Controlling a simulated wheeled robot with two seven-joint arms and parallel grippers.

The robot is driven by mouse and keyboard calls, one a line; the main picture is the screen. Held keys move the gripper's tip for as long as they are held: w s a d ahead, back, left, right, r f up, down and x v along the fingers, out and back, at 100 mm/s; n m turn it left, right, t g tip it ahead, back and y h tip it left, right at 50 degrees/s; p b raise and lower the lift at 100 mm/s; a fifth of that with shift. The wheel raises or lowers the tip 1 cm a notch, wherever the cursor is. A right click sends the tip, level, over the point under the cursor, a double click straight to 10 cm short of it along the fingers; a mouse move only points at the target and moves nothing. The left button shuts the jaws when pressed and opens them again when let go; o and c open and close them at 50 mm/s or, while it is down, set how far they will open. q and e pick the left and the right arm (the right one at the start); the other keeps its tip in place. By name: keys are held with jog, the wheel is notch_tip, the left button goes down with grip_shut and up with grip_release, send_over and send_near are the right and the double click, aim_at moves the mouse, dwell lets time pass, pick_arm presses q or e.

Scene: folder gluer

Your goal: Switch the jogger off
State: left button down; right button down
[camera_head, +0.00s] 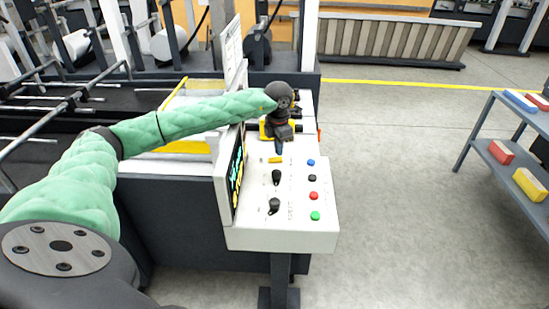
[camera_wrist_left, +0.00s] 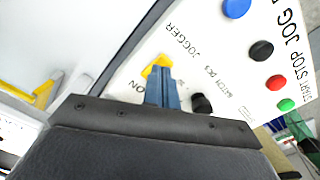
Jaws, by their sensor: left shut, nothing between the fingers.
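The control panel (camera_head: 296,226) is a white sloped box at the end of the machine. The jogger switch (camera_head: 275,160) is a small yellow piece near its upper left; in the left wrist view it (camera_wrist_left: 157,63) lies beside the printed word JOGGER, with ON printed on its other side. My left gripper (camera_head: 279,147) is above the panel, pointing down just behind the switch. In the left wrist view its blue fingers (camera_wrist_left: 162,82) are shut and empty, their tips overlapping the switch's edge. I cannot tell whether they touch, or the switch's position. My right gripper is out of view.
Two black knobs (camera_head: 276,177) (camera_head: 274,206) sit near the switch. Blue (camera_head: 311,162), black (camera_head: 312,178), red (camera_head: 313,195) and green (camera_head: 315,216) buttons line the panel's right side. A screen (camera_head: 236,175) stands along its left edge. Open floor lies right, before a shelf (camera_head: 512,165).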

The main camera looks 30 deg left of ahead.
pick_arm(q)
jog(key=shift+s+d+p, duration=0.2)
jog(key=shift+s+p, duration=0.15)
jog(key=shift+p, duration=0.05)
jog(key=shift+w+r+p, duration=0.15)
jog(key=shift+r, duration=0.35)
jog(key=shift+w+r+p, duration=0.15)
jog(key=shift+r, duration=0.35)
jog(key=shift+s+a+r, duration=0.1)
jog(key=shift+r, duration=0.25)
